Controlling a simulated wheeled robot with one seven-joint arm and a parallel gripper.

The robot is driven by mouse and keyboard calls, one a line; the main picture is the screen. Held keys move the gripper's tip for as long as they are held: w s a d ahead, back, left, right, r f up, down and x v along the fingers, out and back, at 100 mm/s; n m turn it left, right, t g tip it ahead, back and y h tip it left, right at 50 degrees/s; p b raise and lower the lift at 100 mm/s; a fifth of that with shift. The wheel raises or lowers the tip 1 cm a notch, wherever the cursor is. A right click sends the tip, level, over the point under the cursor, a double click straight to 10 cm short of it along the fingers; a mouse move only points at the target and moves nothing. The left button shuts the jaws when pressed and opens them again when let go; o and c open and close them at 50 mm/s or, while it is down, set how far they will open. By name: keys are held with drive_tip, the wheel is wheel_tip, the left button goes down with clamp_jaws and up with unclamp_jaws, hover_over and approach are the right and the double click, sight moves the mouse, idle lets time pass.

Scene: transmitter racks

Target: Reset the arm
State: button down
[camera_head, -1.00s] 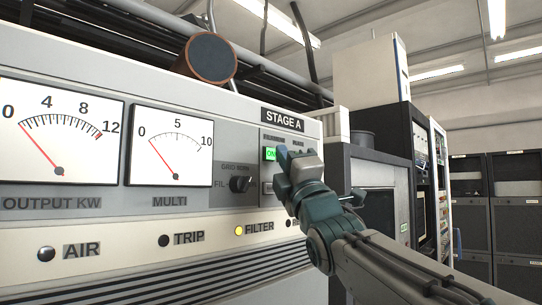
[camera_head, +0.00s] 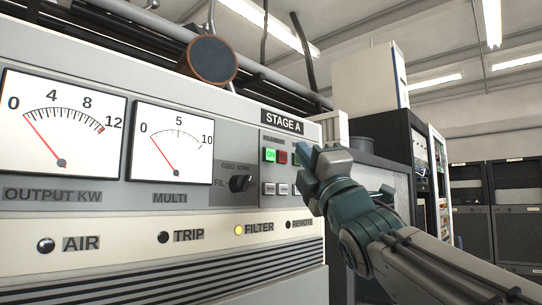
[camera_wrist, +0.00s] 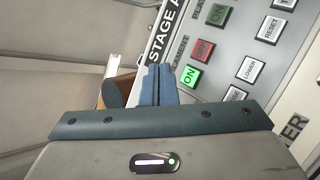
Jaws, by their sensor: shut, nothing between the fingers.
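My gripper (camera_head: 318,160) is in front of the right end of the Stage A panel (camera_head: 100,215) in the head view, and my arm reaches in from the lower right. In the wrist view its blue fingers (camera_wrist: 158,85) are together with nothing between them. The lit green ON button (camera_head: 270,155) and a red button (camera_head: 282,157) show just left of the gripper. The wrist view shows the buttons (camera_wrist: 190,74) to the right of the fingers. The gripper hides part of the panel's right edge in the head view.
The panel carries two meters (camera_head: 62,130) and a knob (camera_head: 240,183). A dark round object (camera_head: 208,60) sits on its top. A grey cabinet (camera_head: 385,175) stands behind my arm, and dark racks (camera_head: 515,215) stand at the far right. Open room lies between them.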

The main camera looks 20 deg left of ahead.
idle(0.4)
drive_tip(key=w+d+f+m+h, duration=0.3)
drive_tip(key=d+f+m+h, duration=0.25)
drive_tip(key=f, duration=0.25)
drive_tip(key=w+d+f+m+h, duration=0.35)
drive_tip(key=f+m+h, duration=0.2)
drive_tip(key=f, duration=0.25)
drive_tip(key=s+d+f+m+g+h, duration=0.1)
drive_tip(key=d+f+m+g+h, duration=0.25)
drive_tip(key=f, duration=0.55)
drive_tip(key=s+d+f+m+g+h, duration=0.1)
drive_tip(key=s+d+f+m+h, duration=0.1)
drive_tip(key=d+f+m, duration=0.35)
drive_tip(key=s+d+f+m+g, duration=0.3)
drive_tip(key=s+f, duration=0.4)
drive_tip(key=f, duration=0.2)
drive_tip(key=s+d+f+m+g+h, duration=0.1)
drive_tip(key=s+d+f+m+g, duration=0.2)
drive_tip(key=s+f, duration=0.4)
drive_tip(key=s+d+f+m+g+h, duration=0.1)
drive_tip(key=s+d+f+m+g, duration=0.2)
drive_tip(key=s+f, duration=0.5)
wheel_tip(320, 180, down, 4)
drive_tip(key=shift+d+r+g, duration=0.1)
drive_tip(key=shift+d+g, duration=0.45)
drive_tip(key=shift+g, duration=0.5)
drive_tip(key=shift+w, duration=0.1)
